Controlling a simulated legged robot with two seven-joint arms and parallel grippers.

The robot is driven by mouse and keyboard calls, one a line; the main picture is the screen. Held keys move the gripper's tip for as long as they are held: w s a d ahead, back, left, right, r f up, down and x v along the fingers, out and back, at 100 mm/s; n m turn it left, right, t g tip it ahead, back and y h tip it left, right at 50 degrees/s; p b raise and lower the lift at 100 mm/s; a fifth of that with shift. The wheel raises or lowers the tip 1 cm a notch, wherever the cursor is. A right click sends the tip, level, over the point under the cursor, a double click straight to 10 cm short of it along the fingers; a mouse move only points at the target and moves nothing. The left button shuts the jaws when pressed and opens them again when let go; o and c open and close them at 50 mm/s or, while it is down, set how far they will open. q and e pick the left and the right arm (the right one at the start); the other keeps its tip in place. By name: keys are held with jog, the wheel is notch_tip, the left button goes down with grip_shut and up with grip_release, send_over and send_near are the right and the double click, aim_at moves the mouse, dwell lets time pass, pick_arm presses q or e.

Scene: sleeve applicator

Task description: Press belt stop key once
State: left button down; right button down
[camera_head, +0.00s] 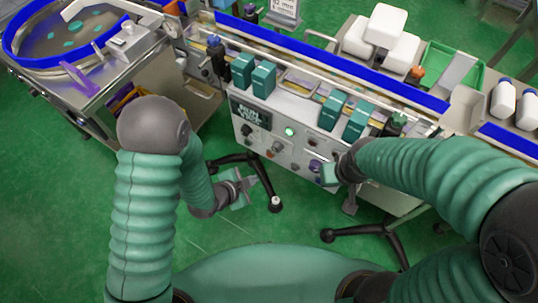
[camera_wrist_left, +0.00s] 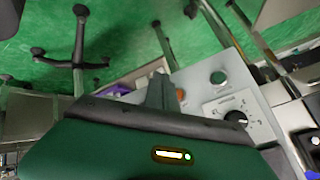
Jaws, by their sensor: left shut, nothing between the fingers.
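The control panel (camera_head: 262,138) is the pale front face of the conveyor machine, with a lit green button (camera_head: 289,132), a reddish button (camera_head: 276,148) and dark knobs. Which control is the belt stop key I cannot read. My left gripper (camera_head: 240,188) is shut and empty, in front of and below the panel's left part, apart from it in the head view. The left wrist view shows a green button (camera_wrist_left: 218,77), a dial (camera_wrist_left: 236,117) and an orange button (camera_wrist_left: 180,95) partly behind the finger. My right gripper (camera_head: 329,173) is at the panel's lower right; its jaws are unclear.
The conveyor with a blue rail (camera_head: 400,93) runs behind the panel, with several teal boxes (camera_head: 263,79) along its front. A steel table with a round blue-rimmed feeder (camera_head: 20,56) stands left. Black stand legs (camera_head: 275,203) are on the green floor near my left gripper.

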pick_arm(q)
jog(key=w+d, duration=0.3)
jog(key=w, duration=0.2)
jog(key=shift+d, duration=0.35)
jog(key=shift+w, duration=0.15)
dwell(1.6)
jog(key=shift+w+d, duration=0.2)
jog(key=shift+w, duration=0.05)
jog(key=shift+w+d+r, duration=0.1)
jog(key=shift+w+d, duration=0.15)
jog(key=shift+w, duration=0.05)
dwell(0.7)
jog(key=shift+s+a, duration=0.5)
jog(key=shift+s, duration=0.15)
jog(key=shift+s, duration=0.1)
jog(key=shift+s+a, duration=0.75)
jog(key=shift+s, duration=0.25)
jog(key=shift+s+a, duration=0.75)
jog(key=shift+s, duration=0.2)
